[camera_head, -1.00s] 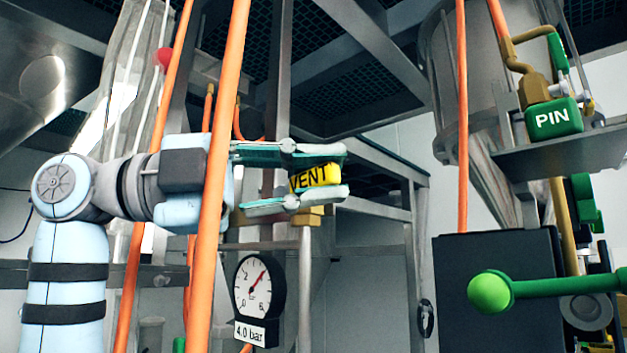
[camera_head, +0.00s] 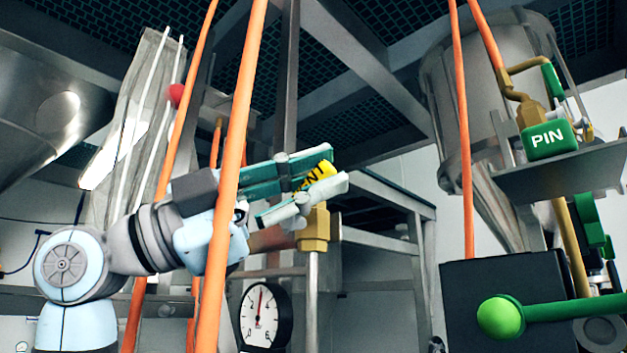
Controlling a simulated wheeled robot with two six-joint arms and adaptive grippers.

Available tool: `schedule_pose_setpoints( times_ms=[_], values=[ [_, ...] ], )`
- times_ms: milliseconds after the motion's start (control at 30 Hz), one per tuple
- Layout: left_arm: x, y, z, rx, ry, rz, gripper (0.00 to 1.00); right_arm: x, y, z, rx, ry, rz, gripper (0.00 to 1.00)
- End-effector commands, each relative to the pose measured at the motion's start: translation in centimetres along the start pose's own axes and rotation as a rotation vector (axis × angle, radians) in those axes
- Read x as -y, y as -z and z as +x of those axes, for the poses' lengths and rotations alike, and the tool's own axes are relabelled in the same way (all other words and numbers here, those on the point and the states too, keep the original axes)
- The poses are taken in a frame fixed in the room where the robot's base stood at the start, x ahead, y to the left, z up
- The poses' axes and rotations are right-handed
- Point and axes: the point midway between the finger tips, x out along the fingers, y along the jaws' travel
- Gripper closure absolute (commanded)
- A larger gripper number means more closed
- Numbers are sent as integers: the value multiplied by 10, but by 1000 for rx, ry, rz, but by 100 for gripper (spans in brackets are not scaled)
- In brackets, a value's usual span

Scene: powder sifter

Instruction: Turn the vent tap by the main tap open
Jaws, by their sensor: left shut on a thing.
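The vent tap has a yellow handle marked VENT (camera_head: 318,172) above a brass body (camera_head: 314,228) on a grey pipe. My left gripper (camera_head: 318,183) comes in from the left and is shut on the yellow handle, one finger above it and one below. The handle and the gripper are tilted, with the right end higher. Part of the lettering is hidden by the fingers. A green lever with a round knob (camera_head: 500,317) reaches in at the lower right; I cannot tell if it is the main tap. My right gripper is not in view.
A round pressure gauge (camera_head: 265,316) hangs below the vent tap. An orange hose (camera_head: 232,160) passes in front of my left arm.

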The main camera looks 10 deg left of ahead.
Motion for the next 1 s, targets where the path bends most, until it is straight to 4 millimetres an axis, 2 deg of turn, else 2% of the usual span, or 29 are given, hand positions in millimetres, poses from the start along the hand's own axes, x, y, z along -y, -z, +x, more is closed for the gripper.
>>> schedule_pose_setpoints(
  times_ms=[300,333,433,867,1000],
  values=[
    [0,-2,0,4,-1,-3,100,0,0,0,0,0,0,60],
    [0,-2,0,4,-1,-3,78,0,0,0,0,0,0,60],
    [0,-2,0,3,-1,-2,62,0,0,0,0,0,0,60],
    [0,0,-1,2,0,0,62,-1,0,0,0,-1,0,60],
    [1,-2,-19,3,2,2,62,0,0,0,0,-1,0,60]
  ],
)
